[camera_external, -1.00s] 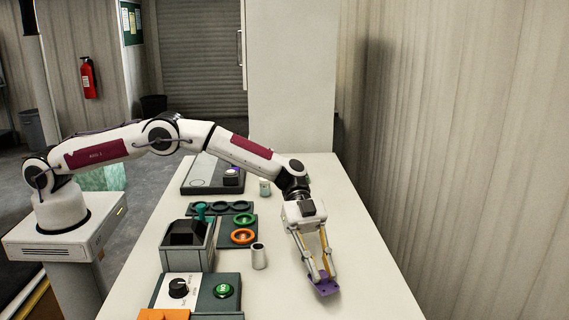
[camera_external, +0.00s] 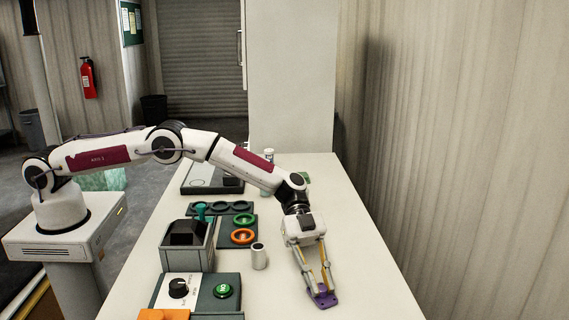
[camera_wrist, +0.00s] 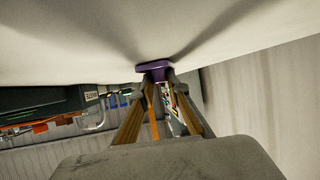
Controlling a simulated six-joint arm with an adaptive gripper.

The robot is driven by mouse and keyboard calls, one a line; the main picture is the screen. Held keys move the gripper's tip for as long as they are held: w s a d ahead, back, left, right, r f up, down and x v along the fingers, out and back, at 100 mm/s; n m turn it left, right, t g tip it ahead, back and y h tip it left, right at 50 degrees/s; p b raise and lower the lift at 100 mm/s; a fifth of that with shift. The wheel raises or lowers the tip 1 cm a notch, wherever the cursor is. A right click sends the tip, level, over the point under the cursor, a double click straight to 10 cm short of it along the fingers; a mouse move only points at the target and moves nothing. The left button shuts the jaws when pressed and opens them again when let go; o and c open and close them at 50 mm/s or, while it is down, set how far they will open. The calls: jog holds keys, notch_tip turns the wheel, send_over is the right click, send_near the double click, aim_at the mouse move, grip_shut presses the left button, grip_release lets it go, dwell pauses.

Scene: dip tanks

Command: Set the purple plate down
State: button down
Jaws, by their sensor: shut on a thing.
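The purple plate (camera_external: 323,300) is at the front right of the white table in the external view, at the tips of my gripper (camera_external: 320,286). My gripper points down and is shut on the plate. The plate looks flat and low, at or very near the table top; I cannot tell whether it touches. In the wrist view the purple plate (camera_wrist: 155,68) shows between the fingertips of my gripper (camera_wrist: 158,82), against the pale table surface.
A small white cylinder (camera_external: 259,257) stands left of my gripper. The table (camera_external: 365,270) is bare around the plate.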

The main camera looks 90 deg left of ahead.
jog(key=shift+f, duration=0.1)
jog(key=c, duration=2)
grip_release()
jog(key=shift+o, duration=0.2)
jog(key=shift+v, duration=1)
jog(key=v, duration=1)
jog(key=shift+r, duration=0.2)
